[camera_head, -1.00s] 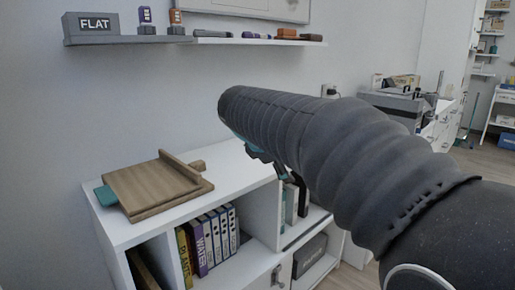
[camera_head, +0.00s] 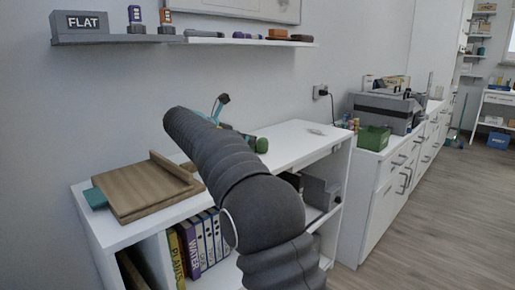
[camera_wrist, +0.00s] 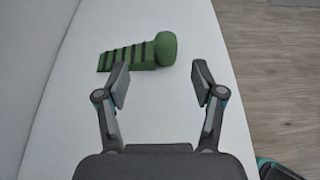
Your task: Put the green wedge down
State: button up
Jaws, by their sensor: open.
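The green wedge (camera_wrist: 128,56) lies on the white desk top (camera_wrist: 150,120) in the wrist view, with dark stripes along its body and a rounded knob at its right end. My gripper (camera_wrist: 160,84) is open and empty. Its fingers are apart on either side of the picture's middle, and the wedge lies just beyond the fingertips, a little to the left. In the head view the wedge (camera_head: 261,145) shows only in part beside my arm. My gripper (camera_head: 219,106) is mostly hidden behind the arm there; a bit of teal and dark finger shows.
A wooden board (camera_head: 145,190) with a raised edge lies on the desk's left, over a teal item (camera_head: 95,198). A wall shelf (camera_head: 245,41) with small objects hangs above. A green box (camera_head: 374,138) stands on the right cabinet. The desk top right of the wedge is mostly clear.

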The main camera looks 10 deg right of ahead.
aim_at(259, 139)
jog(key=x, duration=0.3)
jog(key=shift+w+d+f, duration=0.1)
jog(key=shift+w+d, duration=0.05)
jog(key=shift+d, duration=0.05)
jog(key=shift+s+d+r+x, duration=0.1)
jog(key=shift+d+x, duration=0.05)
jog(key=shift+x, duration=1.2)
jog(key=shift+s+d+r+x, duration=0.1)
jog(key=shift+r+x, duration=0.05)
jog(key=shift+x, duration=1.25)
jog(key=shift+c, duration=0.3)
jog(key=c, duration=1.2)
grip_shut()
